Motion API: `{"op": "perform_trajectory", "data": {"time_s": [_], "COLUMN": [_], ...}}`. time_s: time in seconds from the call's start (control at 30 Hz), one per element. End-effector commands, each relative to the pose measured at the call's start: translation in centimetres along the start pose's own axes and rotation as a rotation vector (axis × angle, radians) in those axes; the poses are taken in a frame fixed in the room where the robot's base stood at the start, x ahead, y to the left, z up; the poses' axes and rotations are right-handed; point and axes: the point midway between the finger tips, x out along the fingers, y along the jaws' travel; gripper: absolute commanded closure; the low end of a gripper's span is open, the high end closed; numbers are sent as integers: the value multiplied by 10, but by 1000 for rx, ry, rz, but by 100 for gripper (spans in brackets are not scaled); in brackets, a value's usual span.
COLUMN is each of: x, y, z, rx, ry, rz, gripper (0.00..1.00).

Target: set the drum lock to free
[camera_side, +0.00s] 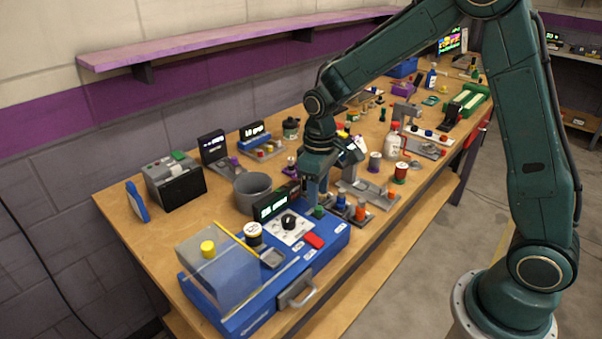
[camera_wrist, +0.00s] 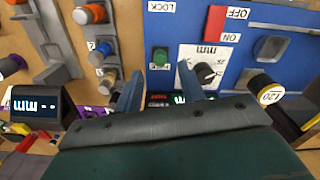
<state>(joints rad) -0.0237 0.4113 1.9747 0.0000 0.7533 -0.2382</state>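The blue machine (camera_side: 334,245) stands at the near end of the bench; its blue panel also shows in the wrist view (camera_wrist: 228,60). A white LOCK label (camera_wrist: 162,6) is at its edge, at the top of the wrist view. I cannot tell which part is the drum lock. A green button (camera_wrist: 160,57) sits nearby, beside a white dial plate with a black knob (camera_wrist: 190,78). A red switch (camera_wrist: 230,23) carries an OFF label. My gripper (camera_wrist: 160,68) is open, its two fingers apart above the green button area, with nothing visible between them. In the side view my gripper (camera_side: 314,194) points down over the machine's far end.
A black spool marked 120 (camera_wrist: 265,88) and the clear-covered drum housing (camera_side: 218,270) stand on the machine. A grey handle (camera_side: 295,290) juts from its front. Orange and blue pegs (camera_side: 361,208) stand just beyond it. A grey cup (camera_side: 252,190) is behind.

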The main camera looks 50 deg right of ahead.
Motion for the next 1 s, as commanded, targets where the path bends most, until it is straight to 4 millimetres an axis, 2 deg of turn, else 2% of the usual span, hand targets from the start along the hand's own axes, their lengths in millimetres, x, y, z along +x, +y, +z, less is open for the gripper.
{"op": "perform_trajectory", "data": {"time_s": [0.3, 0.5, 0.7, 1.0], "x": [-56, -84, -99, -101], "y": [0, 0, 0, 0], "z": [-1, -1, -1, 0], "rx": [0, 0, 0, 0], "ry": [6, 4, 3, 2], "rz": [1, 1, 1, 0], "gripper": [61, 61, 61, 61]}}
